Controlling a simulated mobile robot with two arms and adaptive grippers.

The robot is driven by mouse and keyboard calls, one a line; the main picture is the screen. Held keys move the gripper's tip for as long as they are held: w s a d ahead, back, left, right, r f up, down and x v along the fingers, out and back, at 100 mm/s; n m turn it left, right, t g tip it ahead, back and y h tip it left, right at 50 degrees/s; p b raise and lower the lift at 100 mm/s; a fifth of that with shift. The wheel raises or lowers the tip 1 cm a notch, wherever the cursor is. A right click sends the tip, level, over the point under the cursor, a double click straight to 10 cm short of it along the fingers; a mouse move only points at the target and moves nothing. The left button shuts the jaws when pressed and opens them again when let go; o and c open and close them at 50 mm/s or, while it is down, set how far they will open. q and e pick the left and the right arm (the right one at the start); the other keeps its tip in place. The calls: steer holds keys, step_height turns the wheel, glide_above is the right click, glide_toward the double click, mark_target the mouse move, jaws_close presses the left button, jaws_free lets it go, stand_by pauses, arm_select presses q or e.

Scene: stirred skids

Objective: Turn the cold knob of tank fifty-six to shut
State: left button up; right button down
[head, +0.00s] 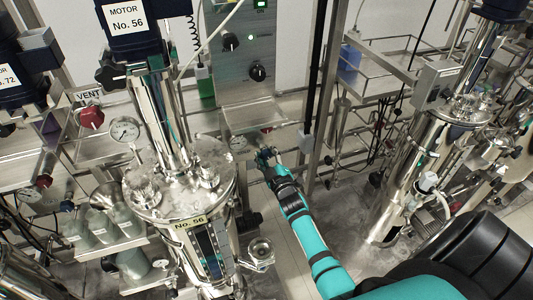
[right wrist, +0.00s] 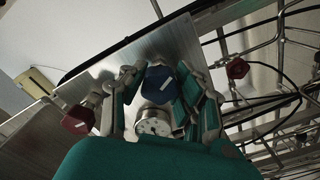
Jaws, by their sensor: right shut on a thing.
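Tank fifty-six (head: 180,195) is a shiny steel vessel labelled "No. 56", with "MOTOR No. 56" on its top. My right gripper (head: 267,155) is beside it, at the panel to its right. In the right wrist view, the fingers of my right gripper (right wrist: 157,78) are shut on a blue knob (right wrist: 158,86), one on each side. The knob has a slanted white mark and sits on a steel panel. The blue knob is hidden by the gripper in the head view. My left gripper is not in view.
A red knob (right wrist: 78,118) is left of the blue knob and another red knob (right wrist: 237,68) is to its right. A red vent knob (head: 91,117) and gauge (head: 125,130) are left of the tank. A black upright post (head: 315,70) rises close to my right gripper.

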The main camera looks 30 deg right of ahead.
steer(key=m+p, duration=0.1)
steer(key=m, duration=0.4)
steer(key=shift+m, duration=0.7)
steer(key=c, duration=0.9)
jaws_free()
steer(key=shift+s, duration=0.1)
steer(key=v, duration=1.2)
steer(key=shift+a, duration=0.1)
